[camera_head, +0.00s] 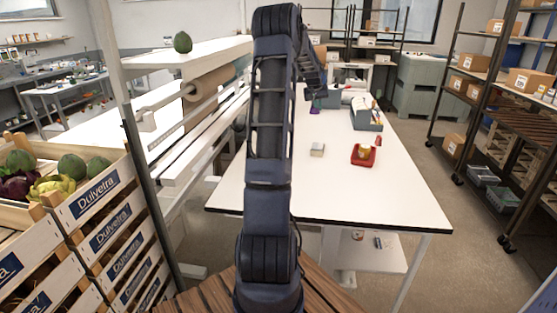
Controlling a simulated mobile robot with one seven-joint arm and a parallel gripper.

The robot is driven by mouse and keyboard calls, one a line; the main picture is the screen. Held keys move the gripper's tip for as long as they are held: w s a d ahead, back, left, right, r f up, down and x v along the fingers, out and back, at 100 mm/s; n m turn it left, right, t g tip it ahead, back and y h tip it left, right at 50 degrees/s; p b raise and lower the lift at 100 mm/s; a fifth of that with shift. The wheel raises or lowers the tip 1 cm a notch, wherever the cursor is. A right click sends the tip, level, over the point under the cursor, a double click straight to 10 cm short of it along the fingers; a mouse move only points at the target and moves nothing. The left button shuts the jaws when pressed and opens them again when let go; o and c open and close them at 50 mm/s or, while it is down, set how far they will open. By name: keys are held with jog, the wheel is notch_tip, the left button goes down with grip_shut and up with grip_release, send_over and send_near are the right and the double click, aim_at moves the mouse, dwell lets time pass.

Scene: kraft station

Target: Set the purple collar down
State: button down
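The purple collar (315,111) shows as a small purple patch at the far left part of the white table (330,185). My gripper (317,102) is just above it at the end of my arm and seems to touch it. The view is too small to tell whether the fingers are closed on the collar or whether it touches the table top.
A grey bin (367,115) stands right of my gripper. The table's front is clear. Crates (95,195) of vegetables stand at left, shelving (480,75) at right.

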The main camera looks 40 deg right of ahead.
jog(key=shift+s+a+r, duration=0.6)
jog(key=shift+a+r, duration=0.3)
jog(key=shift+a, duration=5.15)
jog(key=shift+s+a+r, duration=0.55)
jog(key=shift+a+r, duration=0.35)
jog(key=shift+a, duration=5.1)
notch_tip(320, 180, down, 20)
jog(key=shift+f, duration=0.1)
jog(key=c, duration=1.8)
grip_release()
jog(key=shift+o, duration=1)
